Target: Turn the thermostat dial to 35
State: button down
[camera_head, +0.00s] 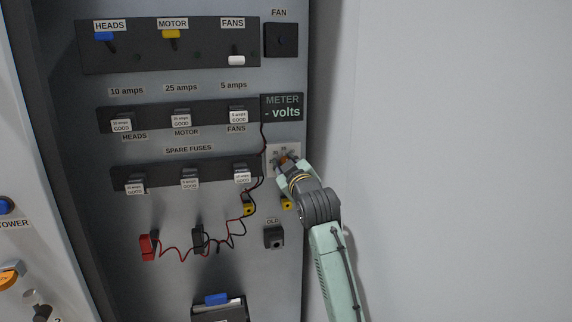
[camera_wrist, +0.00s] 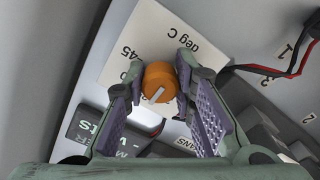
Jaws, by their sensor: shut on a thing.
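The thermostat dial (camera_wrist: 158,84) is an orange knob with a pale pointer line, which points to the lower left in the wrist view. It sits on a light plate (camera_wrist: 160,35) printed "deg C", upside down in this view, with "45" to the dial's upper left. Other scale numbers are hidden or cut off by my fingers. My gripper (camera_wrist: 157,76) has one finger on each side of the dial, with the tips shut on it. In the head view the plate (camera_head: 271,150) is below the meter, and my gripper (camera_head: 286,166) covers much of it.
The meter (camera_head: 282,107) reading "- volts" is just above the plate. Red and black leads (camera_head: 263,150) hang close to its left. Fuse rows (camera_head: 180,118) and switches (camera_head: 170,45) fill the panel to the left. A bare wall (camera_head: 450,150) is at the right.

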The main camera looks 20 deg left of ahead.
jog(key=c, duration=1.3)
grip_release()
jog(key=v, duration=1.2)
